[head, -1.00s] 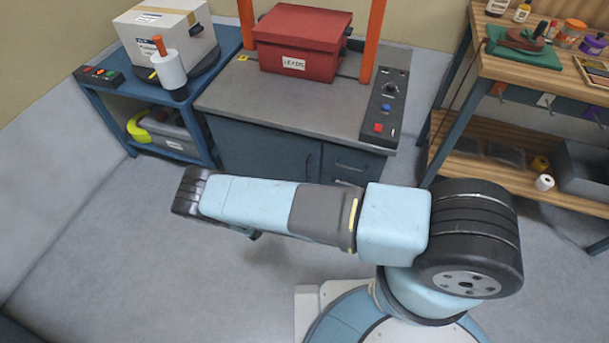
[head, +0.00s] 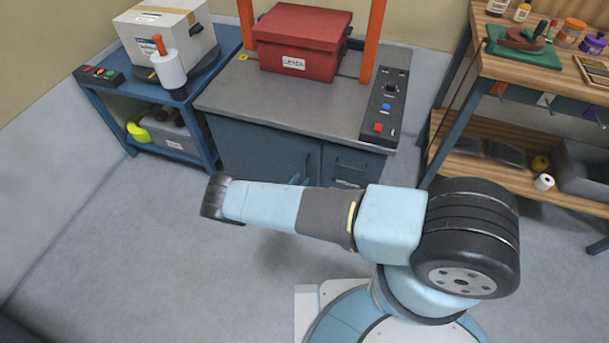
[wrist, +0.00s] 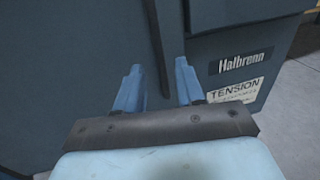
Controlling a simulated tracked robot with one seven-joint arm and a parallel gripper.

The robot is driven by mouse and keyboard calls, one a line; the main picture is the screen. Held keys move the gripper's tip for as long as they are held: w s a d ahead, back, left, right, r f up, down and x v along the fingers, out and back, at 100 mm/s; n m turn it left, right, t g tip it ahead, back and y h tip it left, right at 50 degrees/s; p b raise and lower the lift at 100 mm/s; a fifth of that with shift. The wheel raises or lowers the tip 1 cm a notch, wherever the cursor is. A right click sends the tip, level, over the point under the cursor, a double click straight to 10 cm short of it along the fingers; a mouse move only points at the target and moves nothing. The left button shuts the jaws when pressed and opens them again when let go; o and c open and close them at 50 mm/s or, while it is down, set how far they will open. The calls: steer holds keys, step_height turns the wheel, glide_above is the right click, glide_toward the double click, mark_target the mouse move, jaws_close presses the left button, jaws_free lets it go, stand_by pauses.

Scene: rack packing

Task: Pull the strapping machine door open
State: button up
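The strapping machine (head: 225,100) stands at the back, with a grey top and a blue-grey cabinet. Its door (head: 255,150) is the left front panel and looks closed. A dark upright handle (head: 308,164) runs near the door's right edge; it also shows in the wrist view (wrist: 154,35). My gripper (wrist: 158,66) is open, with one blue finger on each side of the handle's lower part. I cannot tell whether either finger touches it. In the head view my forearm hides most of the gripper; only blue fingertips (head: 298,180) show.
A red box (head: 300,40) sits on the machine between orange posts. A blue cart (head: 105,105) with a white carton (head: 165,35) stands left, a wooden workbench (head: 540,75) right. The floor before the machine is clear apart from my arm.

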steer(key=x, duration=0.4)
jaws_close()
stand_by(0.4)
stand_by(0.4)
